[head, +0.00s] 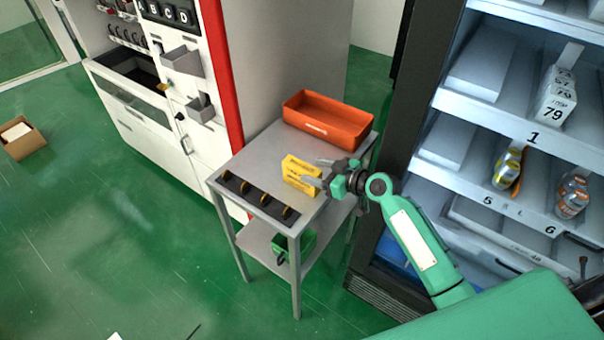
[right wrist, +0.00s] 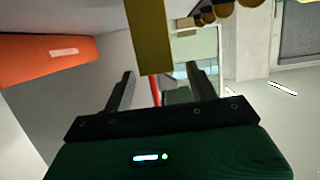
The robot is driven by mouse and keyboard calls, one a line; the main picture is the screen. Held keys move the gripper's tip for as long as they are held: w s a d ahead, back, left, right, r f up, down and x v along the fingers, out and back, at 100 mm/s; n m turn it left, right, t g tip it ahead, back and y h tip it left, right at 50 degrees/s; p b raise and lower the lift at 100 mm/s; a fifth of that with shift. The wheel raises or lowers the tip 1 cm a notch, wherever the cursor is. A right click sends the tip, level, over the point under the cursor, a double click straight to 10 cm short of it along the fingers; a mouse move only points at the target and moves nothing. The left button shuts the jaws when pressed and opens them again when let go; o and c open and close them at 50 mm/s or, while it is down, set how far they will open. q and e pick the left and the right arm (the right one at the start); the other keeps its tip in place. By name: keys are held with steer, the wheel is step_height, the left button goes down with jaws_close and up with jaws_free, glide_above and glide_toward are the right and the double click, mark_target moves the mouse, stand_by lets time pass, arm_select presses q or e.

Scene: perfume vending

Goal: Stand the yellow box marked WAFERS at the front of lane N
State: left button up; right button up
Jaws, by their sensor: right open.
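The yellow box (head: 299,174) stands upright on the grey cart's top; its printing is too small to read. My right gripper (head: 317,173) is open, just to the right of the box, with its fingers pointing at it. In the right wrist view the yellow box (right wrist: 150,38) shows ahead, between the lines of the two open fingers (right wrist: 160,72). I cannot tell whether the fingertips reach past its near side. No label for lane N is readable. My left gripper is out of view.
The grey cart (head: 243,163) bears an orange tray (head: 328,121) behind the box and a dark strip with several brown round pieces (head: 256,196) in front. A shelved cooler (head: 452,172) with numbered lanes is on the right. A white-and-red machine (head: 213,75) stands at left.

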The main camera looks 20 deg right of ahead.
mark_target(306, 168)
steer(key=x, duration=0.3)
steer(key=shift+w+p, duration=0.1)
steer(key=shift+p, duration=0.25)
steer(key=c, duration=1)
steer(key=shift+c, duration=1.1)
steer(key=shift+r, duration=0.15)
